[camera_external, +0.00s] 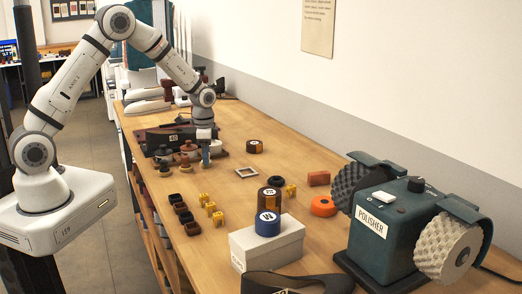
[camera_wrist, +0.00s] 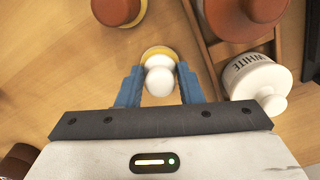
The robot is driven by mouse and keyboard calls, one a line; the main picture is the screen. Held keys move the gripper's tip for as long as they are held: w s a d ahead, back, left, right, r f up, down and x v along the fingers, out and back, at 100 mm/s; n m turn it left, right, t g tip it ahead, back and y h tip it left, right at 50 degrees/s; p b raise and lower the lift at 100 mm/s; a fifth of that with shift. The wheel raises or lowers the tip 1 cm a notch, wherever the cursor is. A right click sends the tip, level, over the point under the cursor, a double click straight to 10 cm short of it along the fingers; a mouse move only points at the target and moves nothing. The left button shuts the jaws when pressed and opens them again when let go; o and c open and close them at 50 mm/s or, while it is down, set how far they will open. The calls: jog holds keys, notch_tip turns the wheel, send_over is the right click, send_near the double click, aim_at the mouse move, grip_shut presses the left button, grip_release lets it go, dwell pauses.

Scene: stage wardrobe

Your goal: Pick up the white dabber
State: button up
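The white dabber (camera_wrist: 160,72), a round white knob above a pale yellow pad, stands on the wooden bench. In the wrist view it lies between the two blue fingers of my gripper (camera_wrist: 160,84). The fingers are apart, one on each side of the knob, with no clear grip on it. In the external view my gripper (camera_external: 206,156) points down, low over the bench beside the jars; I cannot make out the white dabber there.
A white lidded jar marked WHITE (camera_wrist: 258,80) stands close right of my gripper in a wooden rack (camera_wrist: 206,45). A brown dabber (camera_wrist: 118,10) is beyond to the left. A square frame (camera_external: 246,172) and a polisher (camera_external: 392,226) are farther along the bench.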

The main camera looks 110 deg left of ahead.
jog(key=c, duration=0.4)
